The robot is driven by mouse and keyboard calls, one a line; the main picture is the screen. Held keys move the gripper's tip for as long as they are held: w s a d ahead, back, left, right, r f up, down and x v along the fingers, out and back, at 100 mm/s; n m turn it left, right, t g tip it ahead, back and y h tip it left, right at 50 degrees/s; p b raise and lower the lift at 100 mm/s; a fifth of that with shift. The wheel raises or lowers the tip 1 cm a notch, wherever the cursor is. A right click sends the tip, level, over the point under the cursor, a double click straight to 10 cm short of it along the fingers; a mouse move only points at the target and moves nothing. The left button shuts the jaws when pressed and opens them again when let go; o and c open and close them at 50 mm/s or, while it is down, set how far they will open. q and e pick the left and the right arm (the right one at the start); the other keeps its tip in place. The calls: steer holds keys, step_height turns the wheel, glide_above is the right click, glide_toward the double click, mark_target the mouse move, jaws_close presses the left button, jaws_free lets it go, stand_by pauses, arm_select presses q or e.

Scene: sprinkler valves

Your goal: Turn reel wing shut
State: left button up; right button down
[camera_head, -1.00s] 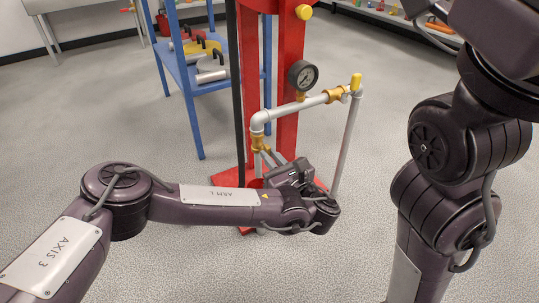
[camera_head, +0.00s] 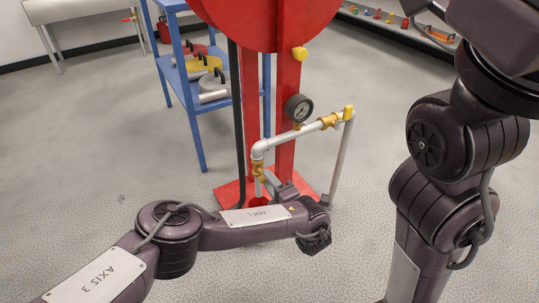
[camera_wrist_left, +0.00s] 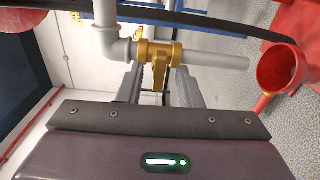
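The brass valve (camera_head: 258,170) sits on the vertical pipe below the elbow, under the red reel. In the left wrist view the brass valve (camera_wrist_left: 163,53) shows close up, with its brass wing (camera_wrist_left: 159,74) pointing toward my gripper. My left gripper (camera_head: 272,182) is beside this valve, partly hidden by my own wrist. In the left wrist view, the two grey fingers of my left gripper (camera_wrist_left: 160,80) stand apart, one on each side of the wing, with gaps visible. The gripper is open. My right arm shows at the right, but its gripper is out of view.
A red funnel (camera_wrist_left: 283,68) is under the pipe's open end. A pressure gauge (camera_head: 299,108) and a second brass valve (camera_head: 328,121) sit on the upper pipe. The red reel (camera_head: 265,20) hangs above. A blue shelf (camera_head: 186,90) stands at left; floor is clear in front.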

arm_select(q)
steer(key=p+v, duration=0.3)
steer(key=v, duration=0.4)
steer(key=shift+d, duration=0.1)
stand_by(0.5)
